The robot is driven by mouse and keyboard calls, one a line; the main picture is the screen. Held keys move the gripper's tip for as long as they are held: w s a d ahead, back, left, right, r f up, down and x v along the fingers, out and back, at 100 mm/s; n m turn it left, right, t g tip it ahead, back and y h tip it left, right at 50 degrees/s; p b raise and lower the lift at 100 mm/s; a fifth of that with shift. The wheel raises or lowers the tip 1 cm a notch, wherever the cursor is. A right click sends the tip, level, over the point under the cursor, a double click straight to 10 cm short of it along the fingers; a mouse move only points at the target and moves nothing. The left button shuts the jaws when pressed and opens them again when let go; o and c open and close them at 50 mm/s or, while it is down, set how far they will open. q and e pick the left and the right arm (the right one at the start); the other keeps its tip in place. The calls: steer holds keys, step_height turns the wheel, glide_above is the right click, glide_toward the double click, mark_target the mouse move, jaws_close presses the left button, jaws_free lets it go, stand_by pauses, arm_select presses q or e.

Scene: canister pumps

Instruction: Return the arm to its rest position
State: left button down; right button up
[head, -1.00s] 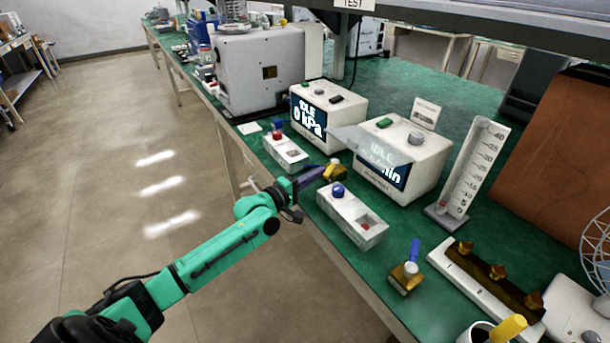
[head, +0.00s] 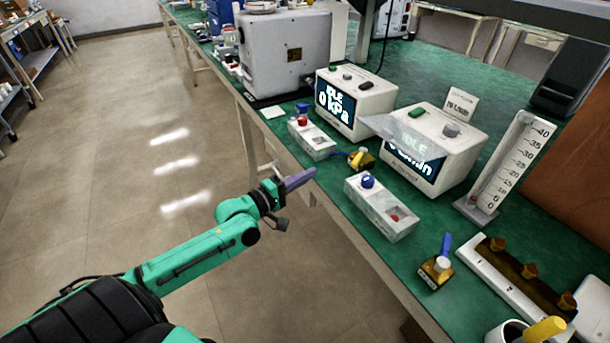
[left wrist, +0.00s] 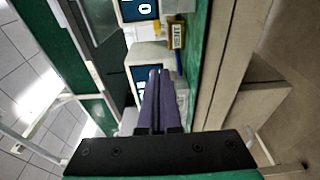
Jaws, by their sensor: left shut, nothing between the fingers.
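My left gripper (head: 300,181) is shut and empty, with its purple fingers pressed together. In the head view it hangs over the floor, just off the left edge of the green bench (head: 345,222). My green left arm reaches up to it from the lower left. In the left wrist view the shut fingers (left wrist: 159,85) point up the picture, with the bench and devices beyond them. My right gripper is not in view.
Near the edge stand a white box with a blue knob (head: 382,207), one with a red button (head: 311,138) and a brass valve (head: 360,159). Behind are the "0 kPa" box (head: 354,100), a second display box (head: 430,150) and a graduated column (head: 507,168). The floor (head: 110,200) is open.

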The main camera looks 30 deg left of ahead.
arm_select(q)
steer(key=shift+s, duration=0.25)
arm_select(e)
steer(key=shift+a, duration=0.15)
arm_select(q)
steer(key=s+a+f+m+g+y+p, duration=0.1)
steer(key=s+a+f+m+g+y, duration=0.15)
steer(key=f, duration=0.55)
steer(key=s+a+f+m+g+y+p, duration=0.1)
steer(key=s+a+f, duration=0.25)
steer(key=f, duration=0.45)
steer(key=s+a+f+m+g+y+p, duration=0.2)
steer(key=s+a+f, duration=0.15)
steer(key=f, duration=0.45)
steer(key=s+d+f+m+g+y+p, duration=0.15)
steer(key=s+f+m+g, duration=0.25)
steer(key=s+f, duration=0.7)
steer(key=s+d+f+m+g, duration=0.3)
steer(key=s+d+f, duration=0.1)
steer(key=s, duration=0.6)
steer(key=s+d+f+m+g+p, duration=0.1)
steer(key=s+d+f+m+g, duration=0.2)
steer(key=s, duration=0.8)
step_height(320, 180, down, 2)
steer(key=shift+d+f+m+h, duration=0.1)
steer(key=shift+d+m+h, duration=0.35)
steer(key=shift+d, duration=0.7)
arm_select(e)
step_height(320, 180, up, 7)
